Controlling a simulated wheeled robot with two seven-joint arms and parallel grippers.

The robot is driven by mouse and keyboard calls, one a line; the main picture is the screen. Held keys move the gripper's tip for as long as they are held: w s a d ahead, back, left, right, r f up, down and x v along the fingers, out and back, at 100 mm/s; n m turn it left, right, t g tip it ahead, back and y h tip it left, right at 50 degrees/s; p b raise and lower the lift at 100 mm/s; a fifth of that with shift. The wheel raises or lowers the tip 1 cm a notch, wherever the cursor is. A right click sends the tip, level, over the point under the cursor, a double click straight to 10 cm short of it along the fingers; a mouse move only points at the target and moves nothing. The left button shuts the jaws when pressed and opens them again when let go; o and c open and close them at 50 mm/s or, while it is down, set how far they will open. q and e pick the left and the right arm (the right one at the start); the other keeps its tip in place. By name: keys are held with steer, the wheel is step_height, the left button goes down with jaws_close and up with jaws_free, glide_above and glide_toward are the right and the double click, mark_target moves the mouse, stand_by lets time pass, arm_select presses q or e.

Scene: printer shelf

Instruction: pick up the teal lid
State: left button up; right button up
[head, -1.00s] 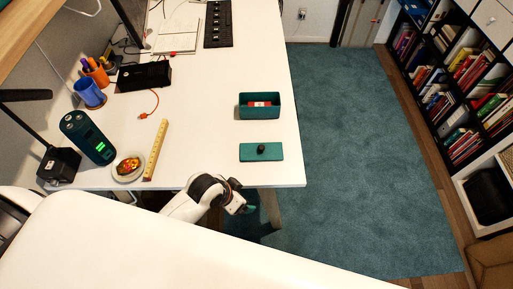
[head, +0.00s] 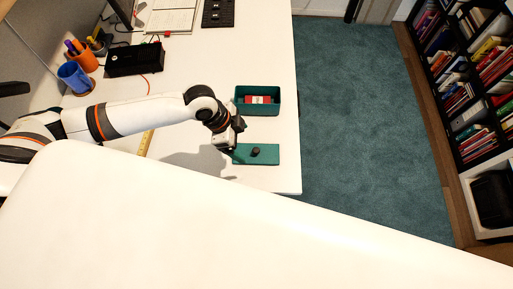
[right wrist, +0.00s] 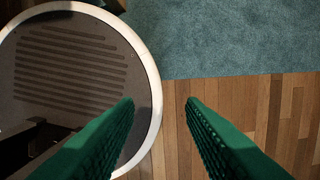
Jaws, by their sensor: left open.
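The teal lid (head: 265,155) lies flat on the white desk near its front right edge, with a dark round knob (head: 255,152) on top. The open teal box (head: 258,110) stands just behind it with a red and white item inside. My left gripper (head: 236,134) is open and empty, above the desk at the lid's left end, between lid and box; its fingers show small. My right gripper (right wrist: 160,105) shows only in the right wrist view, its green fingers wide apart with nothing between them, over the floor.
A black box (head: 135,59), a blue cup (head: 75,78) and an orange pen holder (head: 86,60) stand at the desk's left. A yellow ruler (head: 146,142) is partly behind my left arm. The desk's right edge drops to teal carpet (head: 365,120).

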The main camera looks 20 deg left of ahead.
mark_target(253, 150)
arm_select(q)
steer(key=x, duration=0.3)
steer(key=shift+w+d+f, duration=0.15)
steer(key=shift+f, duration=0.1)
steer(key=shift+w+d+f, duration=0.1)
steer(key=shift+f, duration=0.15)
steer(key=p+x, duration=0.1)
steer(key=x, duration=0.3)
steer(key=shift+w, duration=0.15)
steer(key=shift+w+f, duration=0.1)
steer(key=shift+f, duration=0.4)
arm_select(e)
steer(key=shift+s+r, duration=0.45)
steer(key=shift+r, duration=0.35)
arm_select(q)
steer(key=shift+c, duration=0.2)
arm_select(e)
steer(key=shift+s, duration=0.15)
